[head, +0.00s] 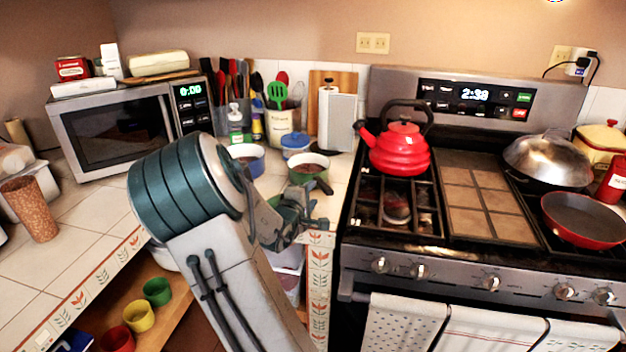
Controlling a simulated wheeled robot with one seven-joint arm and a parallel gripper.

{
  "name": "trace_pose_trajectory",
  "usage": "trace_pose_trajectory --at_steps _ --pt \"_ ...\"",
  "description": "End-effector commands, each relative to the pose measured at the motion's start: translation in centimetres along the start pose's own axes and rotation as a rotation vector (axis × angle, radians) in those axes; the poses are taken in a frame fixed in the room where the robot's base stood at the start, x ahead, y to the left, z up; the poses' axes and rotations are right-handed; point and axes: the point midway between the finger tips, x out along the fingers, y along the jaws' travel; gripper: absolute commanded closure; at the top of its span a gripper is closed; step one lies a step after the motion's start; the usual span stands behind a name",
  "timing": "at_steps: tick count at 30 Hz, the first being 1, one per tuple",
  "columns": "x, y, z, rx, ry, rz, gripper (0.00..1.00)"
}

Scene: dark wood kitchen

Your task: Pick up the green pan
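The green pan (300,179) stands on the tiled counter left of the stove, with its dark handle pointing toward the front right. Its inside looks brown. My gripper (298,212) is at the counter's front edge, just in front of and below the pan in the head view. I cannot tell whether its fingertips touch the pan or its handle. The fingers are small and partly hidden by my wrist, so their opening is unclear.
A blue pot (247,160) and a blue-lidded pot (295,145) stand close to the pan. The stove at right carries a red kettle (400,150), a wok and a red pan (585,220).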

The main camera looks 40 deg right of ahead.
Motion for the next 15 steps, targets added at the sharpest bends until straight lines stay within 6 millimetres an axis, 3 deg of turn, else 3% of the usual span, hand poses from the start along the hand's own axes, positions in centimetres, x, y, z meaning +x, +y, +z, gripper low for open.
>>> trace_pose_trajectory --at_steps 7,15 --pt "1.4 0.1 0.1 0.000 -0.001 0.000 0.60" --pt "4.8 0.4 0.3 0.000 -0.002 0.000 0.60"
